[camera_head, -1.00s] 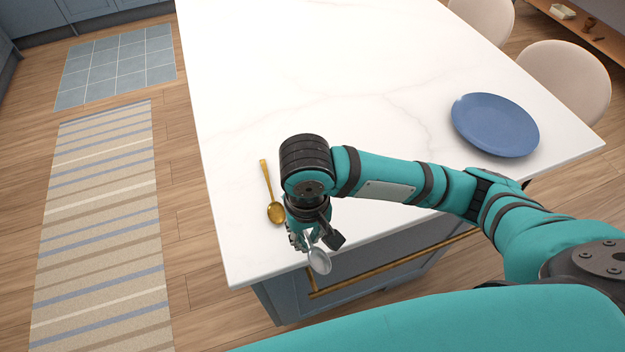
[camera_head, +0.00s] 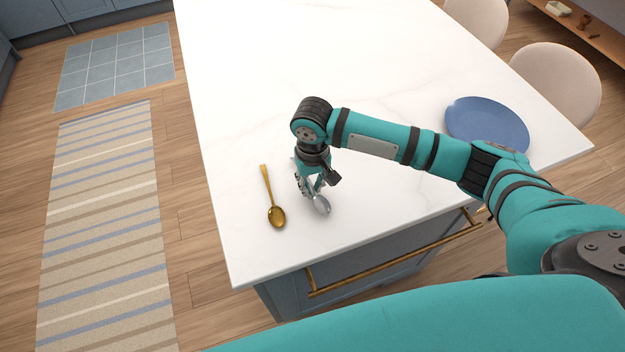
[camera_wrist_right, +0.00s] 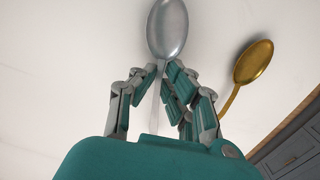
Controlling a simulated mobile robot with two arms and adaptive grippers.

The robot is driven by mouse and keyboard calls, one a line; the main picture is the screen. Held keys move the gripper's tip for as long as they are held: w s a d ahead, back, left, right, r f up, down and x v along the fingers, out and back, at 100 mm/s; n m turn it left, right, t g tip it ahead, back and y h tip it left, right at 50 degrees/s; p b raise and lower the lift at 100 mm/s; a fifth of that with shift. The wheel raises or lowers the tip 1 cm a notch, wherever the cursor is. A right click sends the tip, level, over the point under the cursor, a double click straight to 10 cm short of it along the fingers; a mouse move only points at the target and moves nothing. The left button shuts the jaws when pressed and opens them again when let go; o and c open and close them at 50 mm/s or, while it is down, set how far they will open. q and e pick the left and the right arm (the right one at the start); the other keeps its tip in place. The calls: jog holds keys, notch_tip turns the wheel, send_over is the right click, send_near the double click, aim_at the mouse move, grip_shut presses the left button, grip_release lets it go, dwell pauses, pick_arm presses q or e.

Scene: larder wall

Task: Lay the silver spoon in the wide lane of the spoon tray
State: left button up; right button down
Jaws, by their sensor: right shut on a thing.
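The silver spoon (camera_head: 321,205) is in my right gripper (camera_head: 311,190), over the white counter near its front left. In the right wrist view the gripper (camera_wrist_right: 164,70) is shut on the spoon's handle, and the silver bowl (camera_wrist_right: 167,28) points away past the fingertips. The handle is partly hidden between the fingers. I cannot tell whether the spoon touches the counter. No spoon tray shows in either view. My left gripper is not in view.
A gold spoon (camera_head: 276,215) lies on the counter (camera_head: 260,110) just left of my right gripper. A blue plate (camera_head: 487,125) lies at the right. The counter's front edge is close, with a gold-handled drawer below. The counter's back and middle are clear.

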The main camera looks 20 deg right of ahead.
jog(key=shift+s+f, duration=0.1)
jog(key=shift+f, duration=0.05)
jog(key=c, duration=1.9)
grip_release()
jog(key=shift+f, duration=0.2)
jog(key=o, duration=0.5)
